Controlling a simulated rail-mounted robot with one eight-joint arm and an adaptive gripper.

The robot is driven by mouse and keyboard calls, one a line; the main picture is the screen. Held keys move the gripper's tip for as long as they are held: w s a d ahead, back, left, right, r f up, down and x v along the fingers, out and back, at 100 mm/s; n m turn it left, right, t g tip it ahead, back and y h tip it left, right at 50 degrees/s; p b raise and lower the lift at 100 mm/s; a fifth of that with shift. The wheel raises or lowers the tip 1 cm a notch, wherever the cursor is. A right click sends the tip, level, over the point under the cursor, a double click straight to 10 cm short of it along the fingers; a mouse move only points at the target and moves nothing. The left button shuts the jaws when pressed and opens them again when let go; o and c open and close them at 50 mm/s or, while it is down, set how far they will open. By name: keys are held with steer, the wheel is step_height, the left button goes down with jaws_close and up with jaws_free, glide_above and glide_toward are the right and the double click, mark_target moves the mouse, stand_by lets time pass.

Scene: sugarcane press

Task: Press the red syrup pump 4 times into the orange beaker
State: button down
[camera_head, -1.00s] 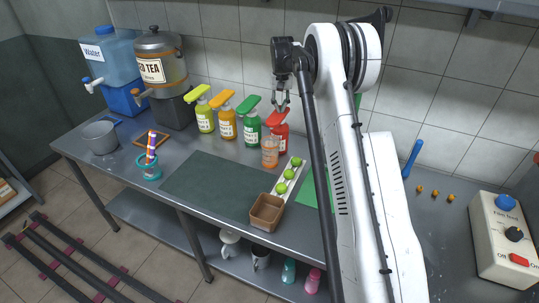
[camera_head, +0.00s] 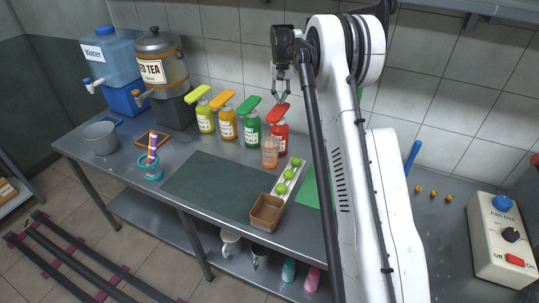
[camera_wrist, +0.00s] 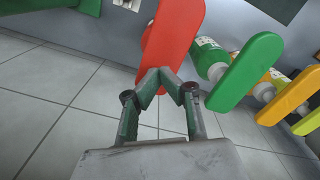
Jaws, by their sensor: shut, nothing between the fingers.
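The red syrup pump (camera_head: 278,114) stands at the right end of the row of pump bottles, its flat red head on top. The orange beaker (camera_head: 270,155) stands upright just in front of it, below the spout side. My gripper (camera_head: 281,102) is shut and empty, pointing down just above the red pump head. In the wrist view my gripper (camera_wrist: 167,76) has its fingertips over the near end of the red pump head (camera_wrist: 175,35). I cannot tell whether they touch it. The beaker's contents are unclear.
Green (camera_head: 248,120), orange (camera_head: 223,118) and yellow (camera_head: 203,108) pump bottles stand to the left of the red one. A white tray with green limes (camera_head: 289,174) and a brown box (camera_head: 267,212) lie in front. The tiled wall is close behind.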

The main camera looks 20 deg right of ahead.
mark_target(280, 108)
steer(key=shift+f, duration=0.2)
stand_by(0.5)
steer(key=shift+f+b, duration=1.7)
steer(key=shift+f, duration=0.7)
steer(key=shift+r, duration=0.2)
steer(key=shift+r+p, duration=0.95)
steer(key=shift+r, duration=1.45)
steer(key=shift+f, duration=0.2)
